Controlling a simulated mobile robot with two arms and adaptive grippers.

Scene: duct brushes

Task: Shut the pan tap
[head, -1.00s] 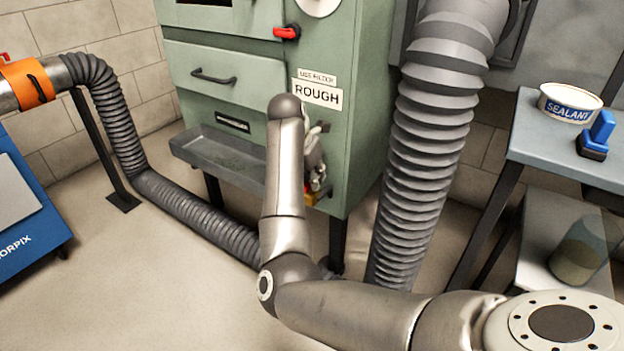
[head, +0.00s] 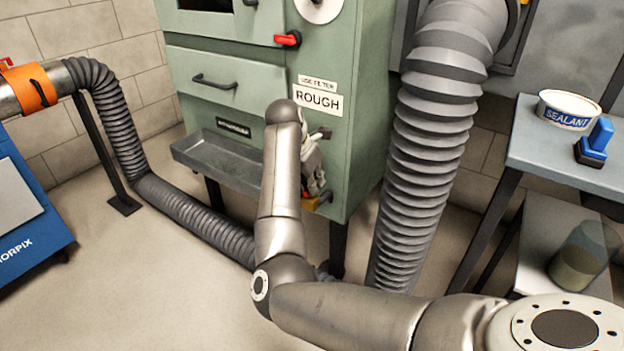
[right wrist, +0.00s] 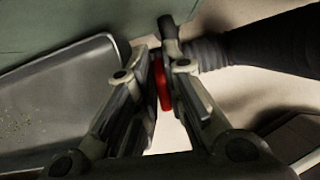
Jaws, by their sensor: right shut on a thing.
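The pan tap's red handle (right wrist: 162,84) shows in the right wrist view between the fingers of my right gripper (right wrist: 162,100), which is shut on it. A dark grey pipe-like piece (right wrist: 169,34) sits just above the handle in that view. In the head view, my right gripper (head: 316,180) is at the lower front of the green cabinet, partly behind my arm. The tap is mostly hidden there; a small yellow-orange part (head: 318,199) shows below the gripper. The grey pan (head: 215,158) is left of the gripper and also shows in the right wrist view (right wrist: 60,85). My left gripper is out of view.
The green cabinet (head: 345,140) has another red handle (head: 288,39) higher up. A thick grey duct (head: 425,150) rises right of my forearm. A low dark hose (head: 195,215) crosses the floor to the left. A workbench (head: 540,150) stands at the right.

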